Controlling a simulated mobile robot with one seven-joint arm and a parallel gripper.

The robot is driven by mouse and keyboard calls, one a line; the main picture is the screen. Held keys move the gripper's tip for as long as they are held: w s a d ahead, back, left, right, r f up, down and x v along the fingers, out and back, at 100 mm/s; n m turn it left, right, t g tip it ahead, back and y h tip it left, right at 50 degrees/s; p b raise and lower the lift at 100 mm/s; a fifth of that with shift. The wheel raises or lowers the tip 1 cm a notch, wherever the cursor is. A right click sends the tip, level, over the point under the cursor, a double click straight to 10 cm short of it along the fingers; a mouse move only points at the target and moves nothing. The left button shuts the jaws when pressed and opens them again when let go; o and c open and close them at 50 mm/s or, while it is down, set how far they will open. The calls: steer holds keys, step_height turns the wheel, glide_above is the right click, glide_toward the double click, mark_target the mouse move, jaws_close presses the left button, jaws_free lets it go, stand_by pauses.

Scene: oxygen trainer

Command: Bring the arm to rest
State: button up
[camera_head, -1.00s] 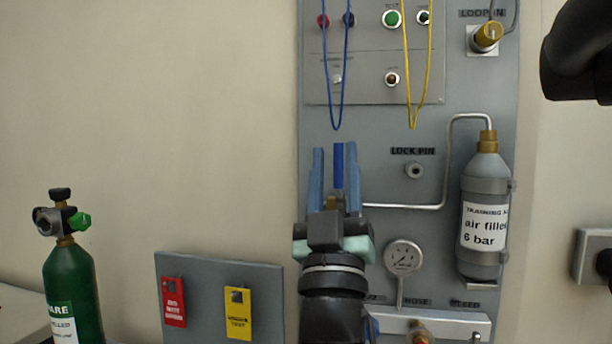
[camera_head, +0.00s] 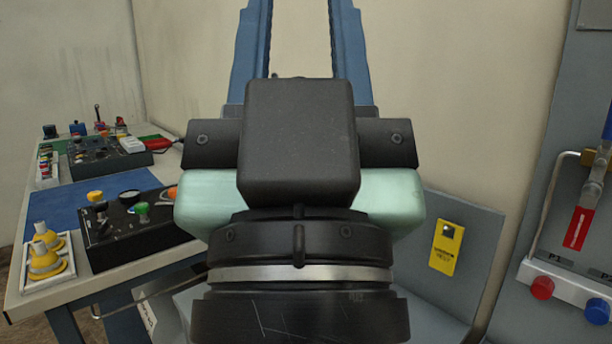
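My gripper (camera_head: 298,30) fills the middle of the head view, close to the camera and pointing up and away. Its two blue fingers stand apart with only bare wall showing between them. Their tips are cut off by the top edge of the picture. The gripper's dark body hides much of what lies behind it.
A workbench (camera_head: 20,300) on the left carries a blue mat, control boxes (camera_head: 130,228) and yellow-and-grey fittings (camera_head: 45,252) on a white tray. A grey board with a yellow tag (camera_head: 447,247) and a panel with a red lever (camera_head: 580,228) stand at right.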

step_height(320, 180, up, 25)
steer(key=p, duration=2.3)
steer(key=shift+r, duration=0.2)
steer(key=shift+d, duration=0.25)
